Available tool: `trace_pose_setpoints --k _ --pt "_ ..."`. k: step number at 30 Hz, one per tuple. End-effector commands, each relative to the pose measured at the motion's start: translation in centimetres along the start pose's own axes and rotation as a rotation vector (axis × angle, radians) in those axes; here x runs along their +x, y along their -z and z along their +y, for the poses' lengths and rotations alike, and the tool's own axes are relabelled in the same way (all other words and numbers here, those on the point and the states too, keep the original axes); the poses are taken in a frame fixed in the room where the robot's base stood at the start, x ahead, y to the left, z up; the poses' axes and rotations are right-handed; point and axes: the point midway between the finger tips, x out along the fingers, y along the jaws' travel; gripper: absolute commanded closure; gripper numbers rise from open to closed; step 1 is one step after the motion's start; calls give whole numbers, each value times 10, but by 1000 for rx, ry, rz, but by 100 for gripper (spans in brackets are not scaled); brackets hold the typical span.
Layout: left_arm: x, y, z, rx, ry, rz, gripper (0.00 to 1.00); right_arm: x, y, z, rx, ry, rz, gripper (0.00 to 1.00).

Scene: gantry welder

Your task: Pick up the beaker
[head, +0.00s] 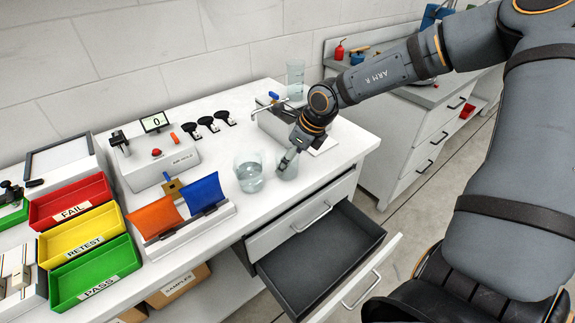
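A clear glass beaker (249,178) stands upright on the white bench near its front edge, with what looks like some liquid low inside. A taller clear glass vessel (295,78) stands at the back of the bench. My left gripper is not in view.
An open, empty drawer (320,255) juts out below the bench front. A holder with orange and blue flaps (203,193) stands left of the beaker. Red FAIL, yellow RETEST and green PASS trays (95,285) fill the left. A small sink (282,128) lies behind the gripper.

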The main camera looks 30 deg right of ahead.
Motion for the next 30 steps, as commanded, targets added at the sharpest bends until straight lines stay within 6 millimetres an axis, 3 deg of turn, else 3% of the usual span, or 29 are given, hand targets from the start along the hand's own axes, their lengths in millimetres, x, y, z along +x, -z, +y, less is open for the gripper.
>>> trace_pose_setpoints --k 5,13,25,30 --pt "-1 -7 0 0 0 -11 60 23 0 -1 0 1 3 15" --pt "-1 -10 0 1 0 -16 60 26 -1 -1 1 1 -1 16" --pt "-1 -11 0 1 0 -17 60 25 -1 -1 1 1 -1 70" --pt "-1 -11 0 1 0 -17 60 25 -1 -1 1 1 -1 70"
